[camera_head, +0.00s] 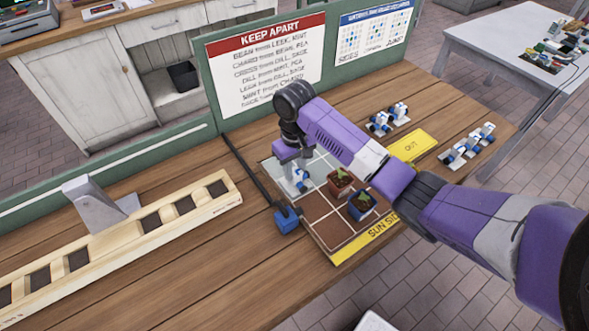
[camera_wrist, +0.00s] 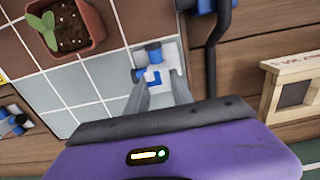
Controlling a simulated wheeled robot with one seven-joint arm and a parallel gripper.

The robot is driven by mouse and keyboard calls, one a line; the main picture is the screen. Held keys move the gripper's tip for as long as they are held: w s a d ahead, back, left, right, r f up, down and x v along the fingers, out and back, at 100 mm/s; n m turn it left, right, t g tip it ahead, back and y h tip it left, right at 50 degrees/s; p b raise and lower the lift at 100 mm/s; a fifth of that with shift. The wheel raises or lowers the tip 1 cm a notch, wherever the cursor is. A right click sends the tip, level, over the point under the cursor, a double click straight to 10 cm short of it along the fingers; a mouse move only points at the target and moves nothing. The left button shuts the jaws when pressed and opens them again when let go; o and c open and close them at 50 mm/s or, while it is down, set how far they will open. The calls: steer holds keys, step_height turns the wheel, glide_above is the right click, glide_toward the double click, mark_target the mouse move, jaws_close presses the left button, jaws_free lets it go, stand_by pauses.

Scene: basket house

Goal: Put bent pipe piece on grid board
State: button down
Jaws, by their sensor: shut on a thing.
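The bent pipe piece (camera_wrist: 152,72) is white with blue ends on a pale square base. My gripper (camera_wrist: 157,88) is shut on it, and its two grey fingers stand on either side. In the head view my gripper (camera_head: 296,168) points down with the piece (camera_head: 299,182) at the grid board's (camera_head: 326,222) far-left cells. The board has grey and brown cells with pale lines. The piece is over or on a grey cell near the board's edge; I cannot tell whether its base touches. The fingers partly hide it.
Two potted seedlings, a terracotta pot (camera_head: 340,184) and a blue pot (camera_head: 362,207), stand on the board close right of my gripper. A blue valve-like block (camera_head: 288,218) and dark pipe border its left. More pipe pieces (camera_head: 467,147) lie beyond the yellow OUT plate (camera_head: 412,146).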

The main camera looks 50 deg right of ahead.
steer(key=c, duration=1.1)
jaws_free()
steer(key=shift+f, duration=0.1)
